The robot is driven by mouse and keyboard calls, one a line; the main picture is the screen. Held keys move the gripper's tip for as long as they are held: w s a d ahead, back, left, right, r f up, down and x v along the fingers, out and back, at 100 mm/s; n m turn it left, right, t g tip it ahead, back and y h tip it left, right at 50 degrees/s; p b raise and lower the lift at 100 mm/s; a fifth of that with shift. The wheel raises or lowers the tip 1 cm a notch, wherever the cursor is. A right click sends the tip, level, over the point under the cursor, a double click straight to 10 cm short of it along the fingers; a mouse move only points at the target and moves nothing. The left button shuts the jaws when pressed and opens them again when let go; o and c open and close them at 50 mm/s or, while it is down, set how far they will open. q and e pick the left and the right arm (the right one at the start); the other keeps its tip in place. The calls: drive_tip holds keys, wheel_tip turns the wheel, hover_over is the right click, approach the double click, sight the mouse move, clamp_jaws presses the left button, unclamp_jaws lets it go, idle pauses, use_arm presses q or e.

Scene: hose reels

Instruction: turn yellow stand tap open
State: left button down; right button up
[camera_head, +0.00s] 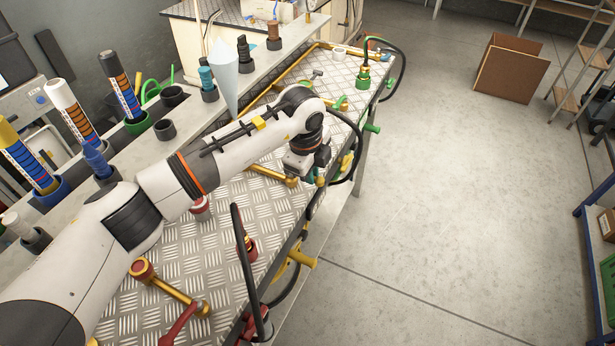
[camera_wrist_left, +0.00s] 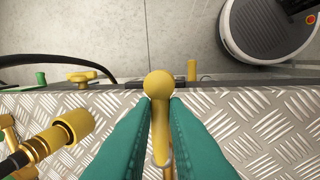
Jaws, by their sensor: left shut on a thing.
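The yellow tap (camera_wrist_left: 158,85) shows in the left wrist view as a lever with a rounded yellow end, standing over the tread-plate bench top. My left gripper (camera_wrist_left: 160,108) has its two teal fingers closed on either side of the lever. The lever runs down between them. In the head view my left gripper (camera_head: 305,165) is low over the middle of the bench, near its front edge, and hides most of the tap. A yellow hose coupling (camera_wrist_left: 70,130) with a black hose lies left of the fingers, apart from them. My right gripper is not in view.
The tread-plate bench (camera_head: 240,205) also carries a red lever (camera_head: 180,325) at the near end and a green fitting (camera_head: 364,76) at the far end. Black hoses loop over its front edge. Coloured tubes (camera_head: 75,110) stand along the back.

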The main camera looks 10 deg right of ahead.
use_arm(q)
drive_tip(key=shift+w+d+n, duration=0.15)
drive_tip(key=shift+w+n, duration=0.05)
drive_tip(key=shift+n, duration=0.3)
drive_tip(key=shift+r, duration=0.1)
drive_tip(key=c, duration=1.4)
unclamp_jaws()
drive_tip(key=shift+c, duration=0.2)
wheel_tip(320, 180, up, 12)
drive_tip(key=s+a+b, duration=0.1)
drive_tip(key=s+b, duration=0.1)
drive_tip(key=b, duration=0.1)
drive_tip(key=shift+a+f, duration=0.1)
drive_tip(key=shift+f, duration=0.1)
